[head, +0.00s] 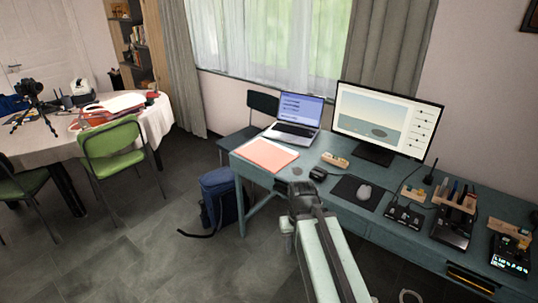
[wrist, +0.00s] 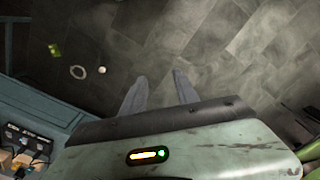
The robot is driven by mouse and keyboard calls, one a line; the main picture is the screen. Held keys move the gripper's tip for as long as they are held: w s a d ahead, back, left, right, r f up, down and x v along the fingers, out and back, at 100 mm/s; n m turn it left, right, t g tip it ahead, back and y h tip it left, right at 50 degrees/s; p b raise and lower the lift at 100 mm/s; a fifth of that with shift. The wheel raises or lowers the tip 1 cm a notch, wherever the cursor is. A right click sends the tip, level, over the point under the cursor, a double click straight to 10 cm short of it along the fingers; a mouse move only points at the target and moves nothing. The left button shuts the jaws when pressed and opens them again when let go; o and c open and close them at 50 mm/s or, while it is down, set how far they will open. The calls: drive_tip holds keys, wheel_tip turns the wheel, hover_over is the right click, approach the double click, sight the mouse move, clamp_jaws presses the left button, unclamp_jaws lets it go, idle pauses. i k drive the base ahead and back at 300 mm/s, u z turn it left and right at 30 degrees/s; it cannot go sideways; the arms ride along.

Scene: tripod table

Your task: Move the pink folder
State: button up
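The pink folder (head: 268,154) lies flat on the near left part of the teal desk (head: 310,158), in front of the laptop. In the head view my gripper (head: 299,188) is at the far end of my arm, in front of the desk and lower in the picture than the folder. In the wrist view my gripper (wrist: 158,76) has its two fingers apart with only dark floor tiles seen between them. The folder does not show in the wrist view.
A blue backpack (head: 218,196) is on the floor by the desk's left end. A round table (head: 45,145) with green chairs is at left; floor lies between.

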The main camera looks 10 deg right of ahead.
sight(273, 157)
drive_tip(key=u, duration=0.35)
drive_tip(key=i, duration=1.55)
drive_tip(key=u, duration=0.55)
drive_tip(key=i, duration=1.1)
drive_tip(key=u, duration=0.05)
